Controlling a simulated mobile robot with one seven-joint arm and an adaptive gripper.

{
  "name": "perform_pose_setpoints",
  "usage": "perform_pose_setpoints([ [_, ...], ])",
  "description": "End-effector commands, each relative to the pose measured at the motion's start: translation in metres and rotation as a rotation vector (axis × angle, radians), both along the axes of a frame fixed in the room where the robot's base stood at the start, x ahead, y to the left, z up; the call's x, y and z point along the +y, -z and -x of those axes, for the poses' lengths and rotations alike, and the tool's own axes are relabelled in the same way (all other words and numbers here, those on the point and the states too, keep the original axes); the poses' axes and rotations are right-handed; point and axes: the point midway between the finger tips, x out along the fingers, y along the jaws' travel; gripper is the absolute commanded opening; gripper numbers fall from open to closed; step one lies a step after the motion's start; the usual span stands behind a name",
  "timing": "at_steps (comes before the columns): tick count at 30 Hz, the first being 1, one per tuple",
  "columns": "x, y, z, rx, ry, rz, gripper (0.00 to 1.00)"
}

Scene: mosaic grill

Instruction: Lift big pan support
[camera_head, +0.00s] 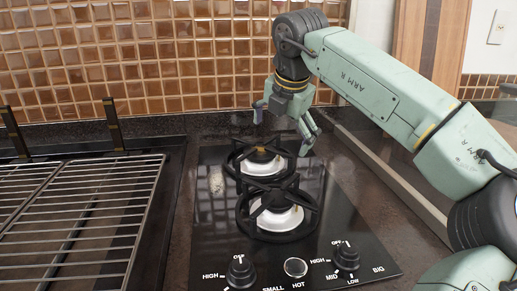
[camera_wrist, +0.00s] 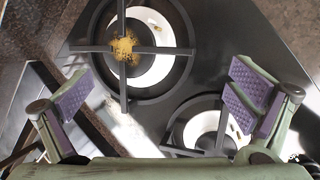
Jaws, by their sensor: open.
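The big pan support (camera_head: 242,218), a black ring with crossed bars, sits around the front burner on the black hob. My gripper (camera_head: 284,122) is open and empty above the rear part of the hob. Its purple-padded fingers (camera_wrist: 160,95) are spread wide and touch neither support.
Two black knobs (camera_head: 240,271) (camera_head: 346,257) and a round hot indicator (camera_head: 295,267) line the hob's front. A wire grill rack (camera_head: 85,215) lies at left. A tiled wall (camera_head: 180,60) closes the back. A raised ledge (camera_head: 390,185) runs along the right of the counter.

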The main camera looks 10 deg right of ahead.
Motion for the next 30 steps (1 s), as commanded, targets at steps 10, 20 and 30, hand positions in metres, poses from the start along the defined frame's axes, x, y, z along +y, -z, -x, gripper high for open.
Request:
perform_pose_setpoints([
  [10,0.002,0.031,-0.016,0.003,-0.004,-0.003,1.00],
  [20,0.002,0.067,-0.032,0.000,-0.004,-0.001,1.00],
  [30,0.002,0.067,-0.032,-0.001,-0.004,-0.002,0.87],
])
